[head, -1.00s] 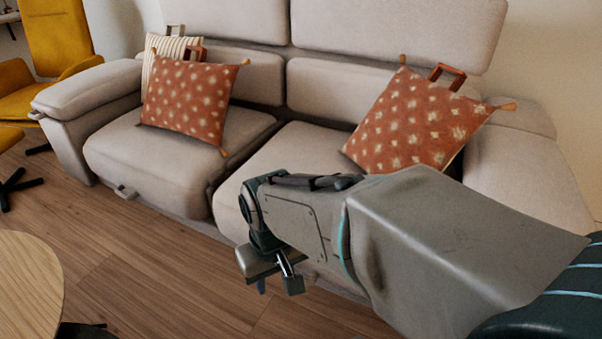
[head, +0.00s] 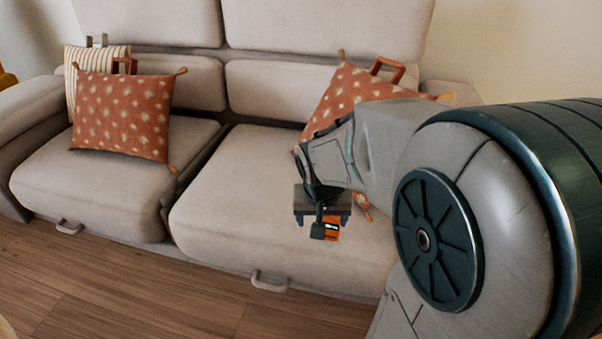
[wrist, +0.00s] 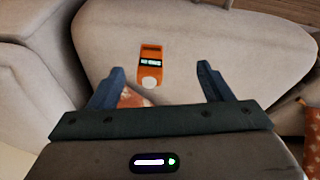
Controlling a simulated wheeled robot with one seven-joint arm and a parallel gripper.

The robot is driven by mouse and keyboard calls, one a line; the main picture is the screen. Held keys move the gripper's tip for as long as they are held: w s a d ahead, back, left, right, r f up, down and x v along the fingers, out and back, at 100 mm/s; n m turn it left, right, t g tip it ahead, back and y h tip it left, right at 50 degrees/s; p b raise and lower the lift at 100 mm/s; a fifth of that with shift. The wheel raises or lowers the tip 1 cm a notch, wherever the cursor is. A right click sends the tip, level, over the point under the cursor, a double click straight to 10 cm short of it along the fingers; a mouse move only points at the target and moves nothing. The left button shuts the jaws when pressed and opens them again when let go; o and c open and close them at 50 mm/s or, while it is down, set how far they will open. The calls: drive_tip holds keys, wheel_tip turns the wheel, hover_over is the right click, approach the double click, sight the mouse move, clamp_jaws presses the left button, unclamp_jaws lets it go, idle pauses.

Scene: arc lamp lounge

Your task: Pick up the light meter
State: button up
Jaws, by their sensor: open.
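The light meter (wrist: 151,67) is a small orange device with a dark display strip and a pale round disc. It lies on the right seat cushion of the sofa (head: 225,205). In the head view the light meter (head: 331,226) shows just beyond my gripper, partly hidden by it. My gripper (head: 322,222) is over the right seat. In the wrist view my gripper (wrist: 163,84) is open and empty, its two fingers apart. The light meter shows between and beyond the fingertips, a little left of the middle, and I see no contact with it.
An orange spotted cushion (head: 345,95) leans on the backrest right behind my arm. Another spotted cushion (head: 122,115) and a striped cushion (head: 95,55) lean at the left. Wooden floor (head: 120,285) lies in front of the sofa.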

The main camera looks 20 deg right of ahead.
drive_tip(key=w+d+r+m+p, duration=0.1)
drive_tip(key=w+d+m, duration=0.1)
drive_tip(key=w+d, duration=0.25)
drive_tip(key=b, duration=0.3)
hover_over(332, 222)
drive_tip(key=shift+t+h, duration=0.3)
drive_tip(key=f, duration=0.7)
drive_tip(key=shift+w, duration=0.2)
drive_tip(key=shift+b+x, duration=1.6)
drive_tip(key=shift+x, duration=1.4)
drive_tip(key=shift+r, duration=0.1)
drive_tip(key=c, duration=1.2)
drive_tip(key=shift+r, duration=0.1)
